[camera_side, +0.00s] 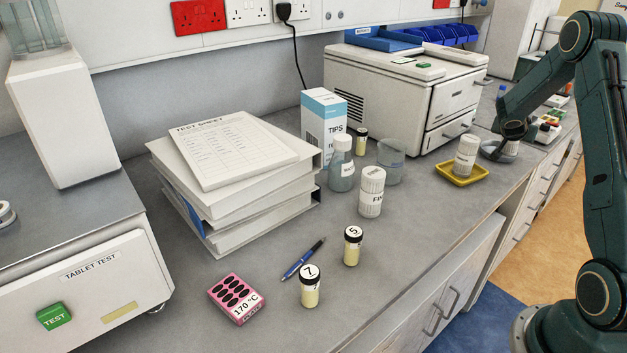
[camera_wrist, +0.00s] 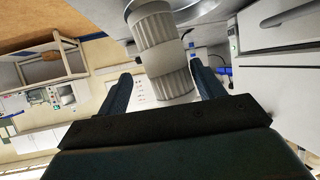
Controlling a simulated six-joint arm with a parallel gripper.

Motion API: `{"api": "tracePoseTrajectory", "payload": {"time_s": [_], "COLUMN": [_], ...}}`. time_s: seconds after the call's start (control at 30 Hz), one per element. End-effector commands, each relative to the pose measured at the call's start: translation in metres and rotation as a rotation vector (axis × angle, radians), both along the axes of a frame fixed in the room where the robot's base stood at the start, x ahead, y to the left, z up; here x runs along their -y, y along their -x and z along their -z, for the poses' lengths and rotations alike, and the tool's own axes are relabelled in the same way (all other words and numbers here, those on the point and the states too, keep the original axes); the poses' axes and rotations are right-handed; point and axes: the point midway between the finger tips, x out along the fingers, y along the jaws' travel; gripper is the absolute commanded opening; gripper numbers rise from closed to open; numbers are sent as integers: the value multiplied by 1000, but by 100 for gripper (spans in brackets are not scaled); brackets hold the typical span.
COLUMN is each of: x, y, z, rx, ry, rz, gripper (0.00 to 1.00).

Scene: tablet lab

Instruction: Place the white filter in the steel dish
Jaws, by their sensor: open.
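The round steel dish (camera_side: 487,150) stands on the bench at the right, behind a yellow tray. My gripper (camera_side: 510,143) is low over the dish, and its fingertips are hard to make out there. In the wrist view my gripper (camera_wrist: 162,88) has its two dark fingers apart. A whitish ridged cylinder with a smooth middle band, seemingly the white filter (camera_wrist: 158,45), is between and beyond the fingers, with a gap on each side. Part of the dish's metal (camera_wrist: 205,10) shows behind it. I cannot tell whether the filter rests on the dish floor.
The yellow tray (camera_side: 443,175) with a white tub (camera_side: 466,157) stands close in front of the dish. A white instrument box (camera_side: 390,95) is behind. Bottles and a beaker (camera_side: 391,160) stand to the left. The bench front is clear near the tray.

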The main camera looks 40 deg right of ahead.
Motion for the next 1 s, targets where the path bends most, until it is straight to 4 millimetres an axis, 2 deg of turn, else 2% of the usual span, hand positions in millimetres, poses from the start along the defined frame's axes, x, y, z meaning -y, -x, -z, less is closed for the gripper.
{"api": "tracePoseTrajectory", "payload": {"time_s": [0.27,0.37,0.57,1.0], "x": [0,-7,-28,-87], "y": [0,1,5,16], "z": [-7,-10,-20,-50], "rx": [1,-1,0,1], "ry": [1,-1,0,0], "rz": [0,0,-2,-3], "gripper": [68,68,68,68]}}
